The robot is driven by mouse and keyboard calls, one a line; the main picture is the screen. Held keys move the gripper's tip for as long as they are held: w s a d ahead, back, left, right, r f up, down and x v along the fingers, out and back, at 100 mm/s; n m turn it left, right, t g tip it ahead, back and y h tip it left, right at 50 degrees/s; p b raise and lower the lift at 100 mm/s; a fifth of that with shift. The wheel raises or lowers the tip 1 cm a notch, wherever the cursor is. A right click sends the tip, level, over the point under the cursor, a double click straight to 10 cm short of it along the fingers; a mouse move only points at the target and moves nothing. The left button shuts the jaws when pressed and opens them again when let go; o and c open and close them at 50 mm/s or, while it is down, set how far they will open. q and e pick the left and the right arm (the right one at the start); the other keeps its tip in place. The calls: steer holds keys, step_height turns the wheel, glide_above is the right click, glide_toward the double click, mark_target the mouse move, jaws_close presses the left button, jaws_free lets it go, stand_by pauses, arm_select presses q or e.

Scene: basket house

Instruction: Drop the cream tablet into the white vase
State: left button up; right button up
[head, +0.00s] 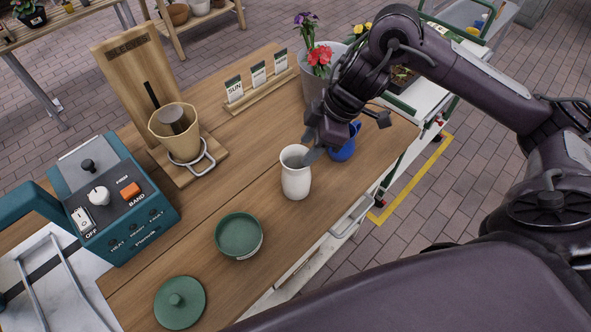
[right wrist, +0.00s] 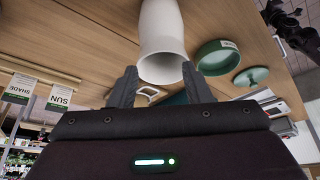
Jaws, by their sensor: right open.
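The white vase (head: 296,180) stands upright on the wooden table, its mouth open upward. My right gripper (head: 316,152) is at the vase's rim from the back right, fingers pointing toward the mouth. In the right wrist view the vase (right wrist: 160,30) appears mouth downward, between and beyond the spread fingers of the open gripper (right wrist: 158,88). Nothing shows between the fingers. I see no cream tablet in either view; the bottom of the vase is hidden. My left gripper does not show clearly anywhere.
A blue vessel (head: 343,148) stands close behind the gripper. A green bowl (head: 239,236) and green lid (head: 180,302) lie toward the front left.

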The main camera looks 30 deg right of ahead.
steer(key=p+v, duration=0.1)
steer(key=v, duration=0.6)
steer(key=shift+r+p, duration=0.25)
steer(key=shift+p, duration=0.05)
steer(key=shift+d, duration=0.15)
